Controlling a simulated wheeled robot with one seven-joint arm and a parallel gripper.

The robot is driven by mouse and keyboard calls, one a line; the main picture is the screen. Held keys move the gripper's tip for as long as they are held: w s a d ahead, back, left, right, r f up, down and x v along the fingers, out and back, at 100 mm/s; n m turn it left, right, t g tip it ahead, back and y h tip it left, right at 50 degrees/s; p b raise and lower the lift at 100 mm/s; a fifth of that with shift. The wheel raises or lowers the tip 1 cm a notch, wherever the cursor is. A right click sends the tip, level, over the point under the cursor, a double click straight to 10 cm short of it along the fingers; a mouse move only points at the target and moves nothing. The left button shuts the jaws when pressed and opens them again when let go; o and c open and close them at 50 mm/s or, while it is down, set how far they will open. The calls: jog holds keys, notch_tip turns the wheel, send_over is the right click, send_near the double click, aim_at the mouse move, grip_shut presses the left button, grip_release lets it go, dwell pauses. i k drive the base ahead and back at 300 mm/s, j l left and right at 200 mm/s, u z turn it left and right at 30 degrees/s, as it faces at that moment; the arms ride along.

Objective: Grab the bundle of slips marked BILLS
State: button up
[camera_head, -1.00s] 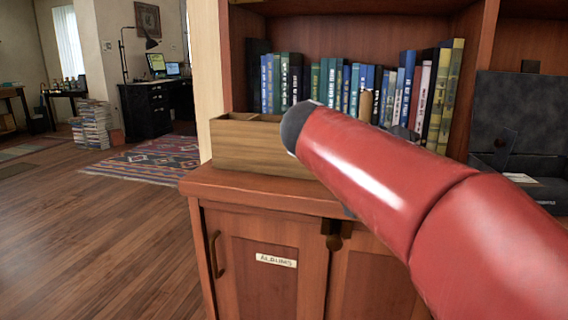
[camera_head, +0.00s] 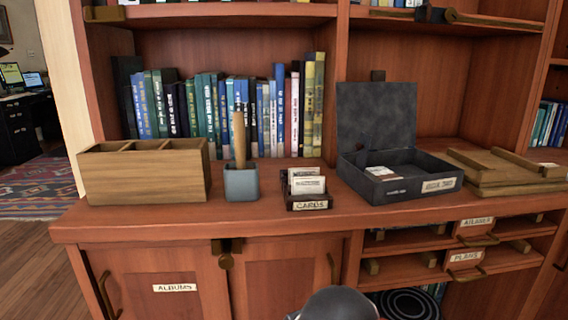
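No slips with a readable BILLS mark show in this view. A dark box (camera_head: 375,190) stands on the counter with its lid (camera_head: 382,115) open upright at the back. Pale paper pieces (camera_head: 380,171) lie inside it; I cannot read them. A small dark holder (camera_head: 307,203) labelled CARDS holds upright pale cards (camera_head: 307,185). A wooden box (camera_head: 147,186) with open compartments stands at the left; its inside is mostly hidden. My gripper is not in view; only a dark rounded part of my arm shows at the bottom edge.
A grey cup (camera_head: 241,184) with a wooden-handled tool stands between the wooden box and the card holder. Stacked wooden trays (camera_head: 502,173) lie at the right. Books (camera_head: 205,110) line the back. The counter's front strip (camera_head: 260,220) is clear. Below are cupboard doors (camera_head: 155,285) and labelled shelves.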

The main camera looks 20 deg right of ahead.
aim_at(379, 173)
jog(key=l+z, duration=0.1)
jog(key=z, duration=1.15)
jog(key=i+l+z, duration=0.3)
jog(key=i+l, duration=0.15)
jog(key=i+l+u, duration=0.5)
jog(key=l, duration=0.25)
jog(key=k, duration=0.1)
